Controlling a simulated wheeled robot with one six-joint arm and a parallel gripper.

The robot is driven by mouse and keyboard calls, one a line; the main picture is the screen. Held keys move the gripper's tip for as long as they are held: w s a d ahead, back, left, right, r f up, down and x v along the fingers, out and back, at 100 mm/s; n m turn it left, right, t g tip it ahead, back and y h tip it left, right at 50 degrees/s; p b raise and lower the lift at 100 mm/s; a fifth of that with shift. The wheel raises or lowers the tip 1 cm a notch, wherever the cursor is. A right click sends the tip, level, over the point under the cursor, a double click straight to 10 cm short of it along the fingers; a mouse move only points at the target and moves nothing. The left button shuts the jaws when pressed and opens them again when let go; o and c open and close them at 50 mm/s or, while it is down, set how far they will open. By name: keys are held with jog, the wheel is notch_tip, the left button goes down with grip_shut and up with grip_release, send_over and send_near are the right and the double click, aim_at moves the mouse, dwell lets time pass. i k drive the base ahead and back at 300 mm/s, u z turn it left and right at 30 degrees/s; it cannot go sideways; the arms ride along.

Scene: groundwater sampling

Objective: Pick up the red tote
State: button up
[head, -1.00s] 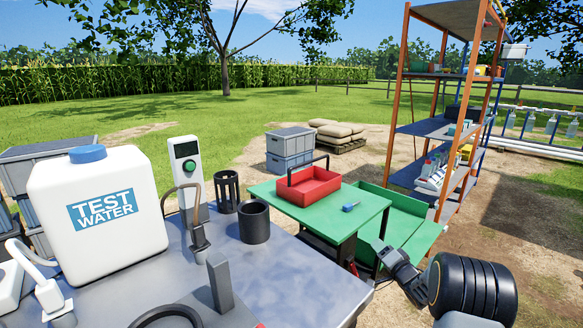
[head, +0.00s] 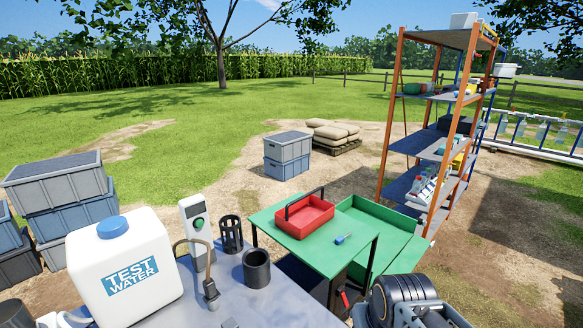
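The red tote (head: 305,218) is a shallow open box with a raised black carry handle. It sits upright on the green table top (head: 342,262), toward its far side. Its inside looks empty from here. A dark ribbed part of my arm shows at the bottom right edge, in front of and to the right of the green table, well apart from the tote. The fingers of my gripper do not show.
A green tray surface (head: 378,222) adjoins on the right, before the orange-framed shelf (head: 447,140). A grey bench (head: 265,300) with a test water jug (head: 122,270) stands left. Grey crates (head: 287,150) stand behind on open ground.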

aim_at(301, 217)
jog(key=z, duration=1.5)
jog(key=i, duration=2.2)
jog(key=u, duration=3.35)
jog(key=i, duration=0.55)
jog(key=z, duration=0.05)
